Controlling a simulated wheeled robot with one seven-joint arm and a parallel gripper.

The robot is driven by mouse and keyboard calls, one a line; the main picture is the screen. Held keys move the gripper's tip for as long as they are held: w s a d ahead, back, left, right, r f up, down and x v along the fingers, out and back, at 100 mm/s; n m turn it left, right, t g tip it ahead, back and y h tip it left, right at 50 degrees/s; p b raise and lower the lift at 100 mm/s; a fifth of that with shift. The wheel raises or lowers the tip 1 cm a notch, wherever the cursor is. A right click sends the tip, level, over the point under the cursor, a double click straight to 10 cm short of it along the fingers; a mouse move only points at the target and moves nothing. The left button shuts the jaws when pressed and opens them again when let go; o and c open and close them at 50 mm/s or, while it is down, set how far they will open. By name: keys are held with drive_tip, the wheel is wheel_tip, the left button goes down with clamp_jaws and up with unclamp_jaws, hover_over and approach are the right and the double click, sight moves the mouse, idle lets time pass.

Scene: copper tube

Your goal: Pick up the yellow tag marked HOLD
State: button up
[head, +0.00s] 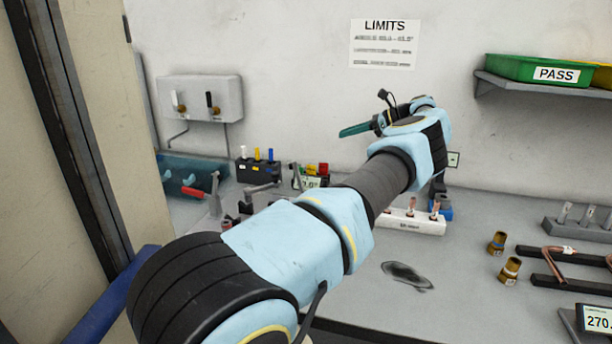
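Small red and yellow pieces stand close together on the bench left of my forearm, above a small display. The yellow one (311,170) may be the tag, but I cannot read HOLD on it. A second yellow piece (257,154) stands between a white and a blue one in a black block (258,170). My gripper (347,131) is raised in front of the back wall, above and right of these pieces and apart from them. Its teal finger part points left. I see it edge-on and cannot tell whether it is open. No held object is visible.
A red-handled tool (194,192) stands left on the bench. A white holder (410,222) with copper pieces sits below my forearm. Brass fittings (510,269), a copper tube on black rails (560,252) and a display (597,319) are right. A green PASS bin (540,69) is on a shelf.

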drive_tip(key=b, duration=0.9)
approach(320, 167)
drive_tip(key=a, duration=0.1)
drive_tip(key=s+a+p, duration=0.1)
drive_tip(key=a, duration=0.1)
drive_tip(key=a+f, duration=0.1)
drive_tip(key=a, duration=0.1)
drive_tip(key=shift+s+f, duration=0.15)
drive_tip(key=shift+s, duration=0.15)
drive_tip(key=p+x, duration=0.1)
drive_tip(key=x, duration=0.1)
drive_tip(key=p+x, duration=0.1)
drive_tip(key=x, duration=0.1)
drive_tip(key=shift+a+p, duration=0.2)
drive_tip(key=shift+p, duration=0.2)
drive_tip(key=shift+w+a+f, duration=0.1)
drive_tip(key=shift+a, duration=0.3)
clamp_jaws()
